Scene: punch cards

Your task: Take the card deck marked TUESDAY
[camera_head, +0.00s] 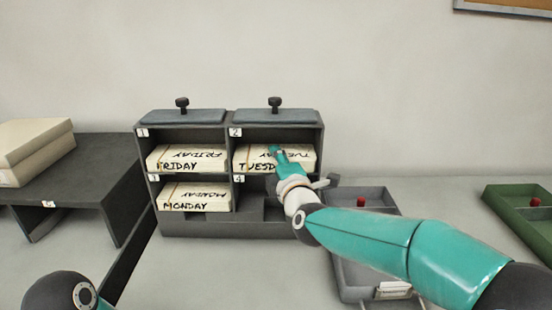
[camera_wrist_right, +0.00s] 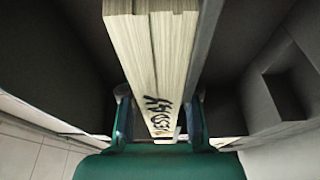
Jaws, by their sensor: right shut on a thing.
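The card deck marked TUESDAY (camera_head: 249,160) lies in the upper right compartment, labelled 2, of the dark grey rack (camera_head: 228,229). My right gripper (camera_head: 282,157) reaches into that compartment and is shut on the deck, covering the middle of its lettering. In the right wrist view the deck (camera_wrist_right: 150,45) lies between the two fingers, with the end of its lettering showing near the palm.
The FRIDAY deck (camera_head: 180,160) is in compartment 1 and the MONDAY deck (camera_head: 190,199) below it. Compartment 4 is partly hidden by my right arm. A grey tray (camera_head: 345,275) stands to the right, a green tray (camera_head: 512,216) farther right. Pale decks (camera_head: 35,150) sit on a dark stand at left.

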